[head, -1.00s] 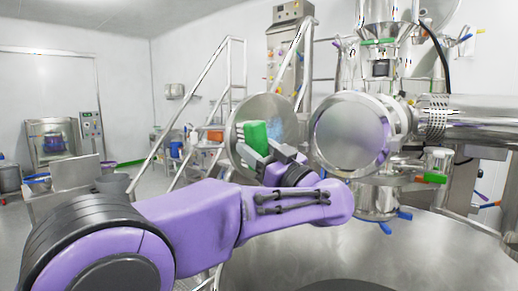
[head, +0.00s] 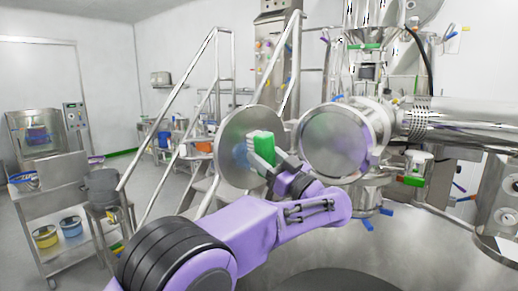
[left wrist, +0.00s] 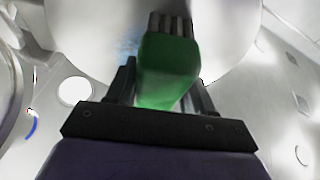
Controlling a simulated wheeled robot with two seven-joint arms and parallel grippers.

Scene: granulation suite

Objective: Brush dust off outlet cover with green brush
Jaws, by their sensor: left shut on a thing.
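My left gripper (head: 272,165) is shut on the green brush (head: 264,146), which it holds upright with pale bristles on its left side. The outlet cover (head: 231,126) is a round metal disc, swung open beside the round outlet. A bluish dust patch (head: 241,156) shows on it, just left of the brush. In the left wrist view the brush (left wrist: 168,68) is between the fingers, bristles toward the cover (left wrist: 88,28), and blue dust (left wrist: 127,42) shows beside it. I cannot tell whether the bristles touch the cover. My right gripper is not in view.
The round metal outlet (head: 335,140) is close to the right of my left gripper. A railed stair (head: 190,120) stands behind the cover. A steel cart (head: 62,215) with buckets is at the left. A large steel vessel (head: 430,245) fills the lower right.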

